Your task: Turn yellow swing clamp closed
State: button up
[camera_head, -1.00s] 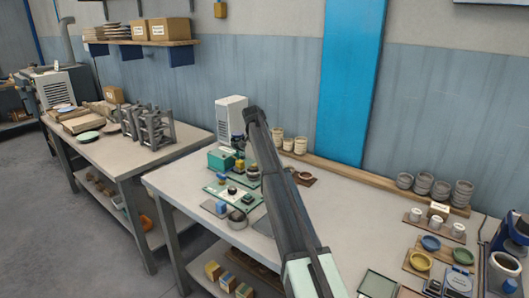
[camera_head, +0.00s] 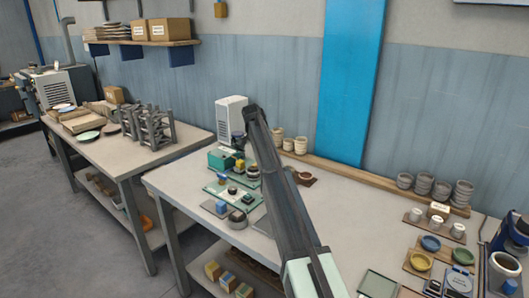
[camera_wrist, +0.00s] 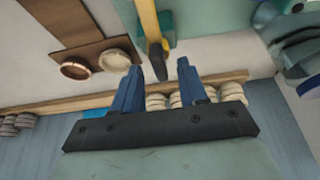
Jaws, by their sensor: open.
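The yellow swing clamp (camera_wrist: 148,18) shows at the top of the wrist view as a yellow bar with a dark end, beside a green part. My gripper (camera_wrist: 158,67) has two blue fingers spread apart, with nothing held between them. The clamp's dark end appears in the gap between the fingertips; I cannot tell whether it touches either finger. In the head view a small yellow part (camera_head: 240,164), likely the clamp, sits by the teal box (camera_head: 221,159) on the workbench.
A brown board with ring-shaped pieces (camera_wrist: 76,67) lies left of the fingers in the wrist view. Stacked pale cups (camera_head: 288,145) stand near the wall. A white vented unit (camera_head: 231,112) stands at the bench's back left. Bowls and cups fill the bench's right end.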

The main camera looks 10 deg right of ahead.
jog(key=v, duration=1.3)
jog(key=shift+s+a, duration=0.1)
